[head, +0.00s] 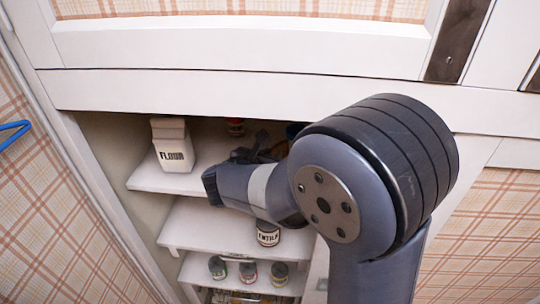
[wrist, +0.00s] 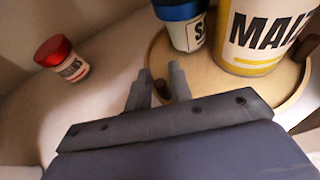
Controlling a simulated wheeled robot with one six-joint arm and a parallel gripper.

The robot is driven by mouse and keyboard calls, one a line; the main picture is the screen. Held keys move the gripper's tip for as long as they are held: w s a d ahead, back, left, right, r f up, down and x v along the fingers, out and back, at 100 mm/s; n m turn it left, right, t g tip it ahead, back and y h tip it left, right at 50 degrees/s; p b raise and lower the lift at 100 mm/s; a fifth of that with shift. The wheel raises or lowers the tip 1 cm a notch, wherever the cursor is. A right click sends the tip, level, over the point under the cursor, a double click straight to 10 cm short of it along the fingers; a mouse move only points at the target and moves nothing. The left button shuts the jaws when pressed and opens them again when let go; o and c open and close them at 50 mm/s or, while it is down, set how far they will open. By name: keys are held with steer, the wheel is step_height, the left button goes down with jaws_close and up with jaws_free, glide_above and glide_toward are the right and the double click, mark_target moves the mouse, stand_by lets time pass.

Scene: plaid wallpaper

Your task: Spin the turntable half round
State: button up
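The turntable (wrist: 152,62) is a round, pale wooden tray in the wrist view. It carries a blue-lidded jar (wrist: 187,28) and a large white and yellow tin marked MALT (wrist: 262,40). A short brown peg (wrist: 160,88) stands at its near left edge, and another brown peg (wrist: 306,47) shows at the right. My gripper (wrist: 160,76) is at the near left edge, its two fingers apart with the near peg seen between them; contact cannot be told. In the head view my gripper (head: 258,148) reaches into the upper shelf, and my arm hides most of the turntable.
A red-lidded jar (wrist: 60,58) stands left of the turntable on the shelf. Lower shelves hold several tins, including a lentil tin (head: 268,234). The cabinet frame (head: 200,90) runs above the opening.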

jaws_close()
steer(key=shift+s+b, duration=0.15)
steer(key=shift+b, duration=0.2)
steer(key=s+n+y+b, duration=0.1)
steer(key=n+t+y+b, duration=0.1)
steer(key=y+b, duration=0.1)
steer(key=shift+s+d+f+n, duration=0.1)
steer(key=shift+s+d+n, duration=0.1)
steer(key=shift+s+n, duration=0.15)
steer(key=shift+s+d+n+t+y+b, duration=0.3)
steer(key=shift+s+n+y+b, duration=0.45)
steer(key=shift+n+y, duration=0.25)
steer(key=shift+s+d+n+t+y+b, duration=0.25)
steer(key=shift+s+n+y+b, duration=0.35)
steer(key=shift+n+y+b, duration=0.4)
steer(key=shift+s+d+m, duration=0.25)
steer(key=shift+s+d, duration=0.35)
steer(key=shift+s, duration=0.15)
steer(key=shift+s+d, duration=0.1)
steer(key=shift+d, duration=0.05)
